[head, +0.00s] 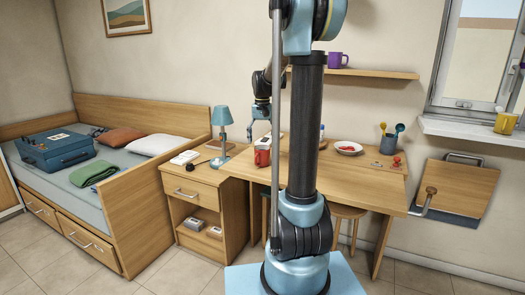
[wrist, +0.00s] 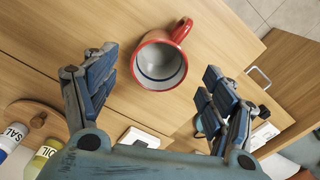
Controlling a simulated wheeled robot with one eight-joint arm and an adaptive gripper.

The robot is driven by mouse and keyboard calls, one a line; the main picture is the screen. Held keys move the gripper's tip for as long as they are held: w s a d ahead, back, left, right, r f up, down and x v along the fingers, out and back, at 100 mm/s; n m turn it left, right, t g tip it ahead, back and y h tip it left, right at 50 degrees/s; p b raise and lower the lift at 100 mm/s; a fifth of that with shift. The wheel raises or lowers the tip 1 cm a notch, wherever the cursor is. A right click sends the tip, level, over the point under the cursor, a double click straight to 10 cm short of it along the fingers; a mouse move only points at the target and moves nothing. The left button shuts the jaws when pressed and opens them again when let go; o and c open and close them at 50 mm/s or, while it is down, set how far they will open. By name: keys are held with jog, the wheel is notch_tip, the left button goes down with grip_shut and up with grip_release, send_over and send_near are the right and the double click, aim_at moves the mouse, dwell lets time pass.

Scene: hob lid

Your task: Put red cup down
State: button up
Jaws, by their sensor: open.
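The red cup (head: 262,157) stands on the wooden table (head: 335,179), near its left end beside the nightstand. In the wrist view the red cup (wrist: 178,45) is upright and seen from above, with a grey inside and its handle toward the upper right. My gripper (head: 262,112) is above the cup in the head view, with a gap between them. In the wrist view my gripper (wrist: 158,72) is open, its blue fingers apart on either side and nothing held. My arm column hides part of the table.
A white bowl (head: 348,148) with red contents and a holder with spoons (head: 388,144) stand farther right on the table. A blue lamp (head: 222,130) is on the nightstand at left. Salt (wrist: 12,138) and oil (wrist: 42,158) containers show at lower left. A shelf (head: 375,73) hangs above.

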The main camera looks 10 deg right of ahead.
jog(key=s+n+t, duration=0.1)
jog(key=s+n, duration=0.1)
jog(key=s, duration=1.8)
jog(key=s+f+n+t, duration=0.1)
jog(key=s+f, duration=1)
jog(key=s, duration=0.3)
jog(key=shift+s+d+f, duration=0.2)
jog(key=shift+f, duration=0.2)
